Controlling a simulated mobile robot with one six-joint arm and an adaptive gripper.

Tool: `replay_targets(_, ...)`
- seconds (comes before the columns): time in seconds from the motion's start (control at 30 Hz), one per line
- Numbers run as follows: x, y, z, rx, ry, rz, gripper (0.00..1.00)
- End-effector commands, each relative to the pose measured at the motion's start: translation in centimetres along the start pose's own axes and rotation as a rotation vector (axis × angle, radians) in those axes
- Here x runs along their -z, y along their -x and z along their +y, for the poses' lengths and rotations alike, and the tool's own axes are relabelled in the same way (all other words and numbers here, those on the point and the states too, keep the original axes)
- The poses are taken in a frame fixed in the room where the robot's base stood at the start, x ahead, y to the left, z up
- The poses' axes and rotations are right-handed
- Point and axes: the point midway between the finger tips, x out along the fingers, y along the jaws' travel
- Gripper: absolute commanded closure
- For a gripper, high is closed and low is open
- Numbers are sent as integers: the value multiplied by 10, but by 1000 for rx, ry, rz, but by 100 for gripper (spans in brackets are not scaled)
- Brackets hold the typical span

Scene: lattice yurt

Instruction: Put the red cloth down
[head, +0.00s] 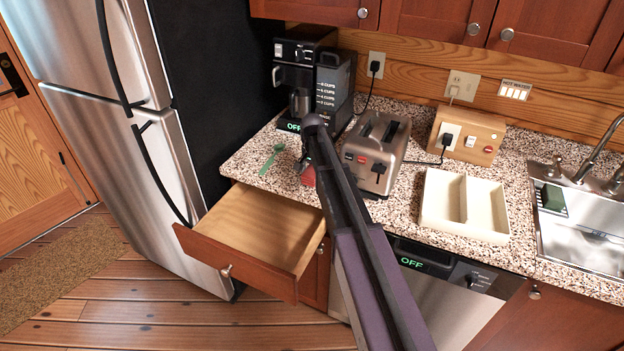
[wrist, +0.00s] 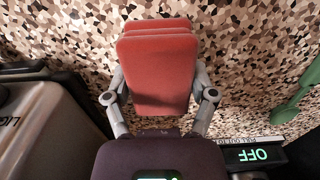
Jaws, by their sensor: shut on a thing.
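The red cloth (wrist: 158,72) looks like a folded, layered block between the two fingers of my gripper (wrist: 160,95) in the wrist view. My gripper is shut on it, over the speckled counter (wrist: 250,40). I cannot tell whether the cloth touches the counter. In the head view only a small part of the red cloth (head: 308,177) shows beside my dark arm, between the coffee maker and the toaster. My arm hides the fingers there.
A toaster (head: 376,160) stands close on the right, a coffee maker (head: 297,80) behind. A green spoon (head: 271,160) lies left. An open, empty drawer (head: 250,235) juts out below. A cream divided tray (head: 437,200) and a sink (head: 585,235) are further right.

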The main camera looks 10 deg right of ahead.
Motion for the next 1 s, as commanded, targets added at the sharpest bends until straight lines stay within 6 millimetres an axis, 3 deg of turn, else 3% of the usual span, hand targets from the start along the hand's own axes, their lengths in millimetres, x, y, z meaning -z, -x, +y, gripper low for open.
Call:
replay_targets(0.63,-1,-10,-1,0,2,0,65)
replay_targets(0.67,-1,-9,-1,0,2,0,18)
replay_targets(0.73,-1,-9,-1,0,2,0,0)
replay_targets(1.0,-1,-9,-1,0,2,0,0)
